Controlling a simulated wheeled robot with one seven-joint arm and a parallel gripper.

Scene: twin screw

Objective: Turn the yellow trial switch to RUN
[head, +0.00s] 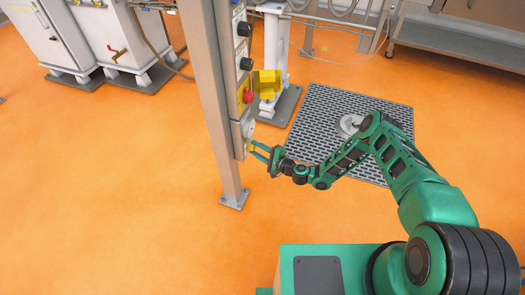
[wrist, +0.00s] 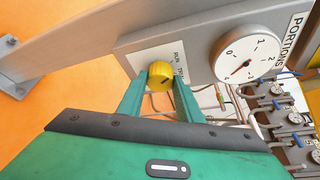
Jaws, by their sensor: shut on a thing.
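The yellow trial switch (wrist: 160,74) is a round ribbed knob on a pale label plate of a grey box. A dark line marks its face. The words RUN and TRIAL stand at its right in the wrist view; the lettering is small and slanted, and I cannot tell which word the mark points to. My gripper (wrist: 160,84) has one green finger on each side of the knob and is shut on it. In the head view my gripper (head: 260,151) reaches the lower part of the post-mounted panel, where the switch (head: 250,147) shows as a small yellow spot.
A metal post (head: 212,95) stands alongside. Orange floor is clear at left.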

